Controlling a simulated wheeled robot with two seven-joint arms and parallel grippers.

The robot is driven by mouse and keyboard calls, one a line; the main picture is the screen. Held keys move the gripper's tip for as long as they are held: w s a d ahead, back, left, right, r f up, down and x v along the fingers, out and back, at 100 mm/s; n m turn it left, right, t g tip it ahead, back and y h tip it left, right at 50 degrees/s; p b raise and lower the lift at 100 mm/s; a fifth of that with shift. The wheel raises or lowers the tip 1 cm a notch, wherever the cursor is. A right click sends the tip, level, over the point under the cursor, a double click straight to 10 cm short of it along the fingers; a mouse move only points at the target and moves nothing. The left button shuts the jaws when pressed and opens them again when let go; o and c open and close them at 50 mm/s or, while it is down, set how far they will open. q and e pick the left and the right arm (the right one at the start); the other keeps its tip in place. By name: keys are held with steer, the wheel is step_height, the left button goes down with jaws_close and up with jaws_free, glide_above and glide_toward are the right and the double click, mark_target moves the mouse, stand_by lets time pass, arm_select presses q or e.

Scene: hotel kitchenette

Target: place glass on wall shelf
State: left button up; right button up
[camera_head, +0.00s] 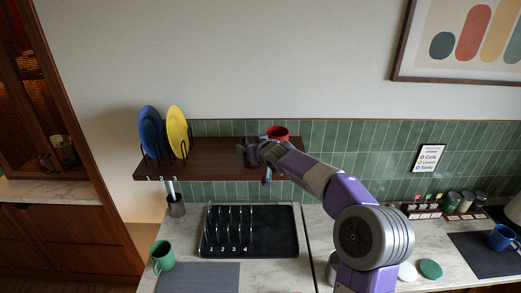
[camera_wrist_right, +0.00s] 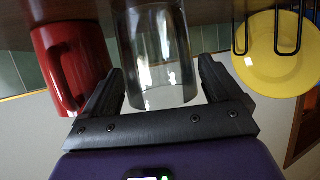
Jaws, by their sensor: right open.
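The clear glass (camera_wrist_right: 160,60) is upright between the two fingers of my right gripper (camera_wrist_right: 165,95), in the right wrist view, which is upside down. The fingers stand apart on either side of it. The glass appears to stand on the dark wooden wall shelf (camera_head: 210,158), though its base contact is hard to see. In the head view my right gripper (camera_head: 252,150) is over the shelf's right half and the glass is hard to make out there. My left gripper is not in view.
A red mug (camera_head: 278,132) stands on the shelf close beside my gripper, also in the wrist view (camera_wrist_right: 72,65). Blue (camera_head: 150,130) and yellow (camera_head: 177,130) plates stand in racks at the shelf's left. Below are a black rack tray (camera_head: 275,235) and a green mug (camera_head: 162,256).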

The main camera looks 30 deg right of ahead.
steer(key=v, duration=0.5)
steer(key=shift+s, duration=0.2)
steer(key=p+v, duration=0.3)
steer(key=v, duration=0.2)
steer(key=shift+s+a+r, duration=0.1)
steer(key=shift+s+r, duration=0.05)
steer(key=shift+s, duration=0.15)
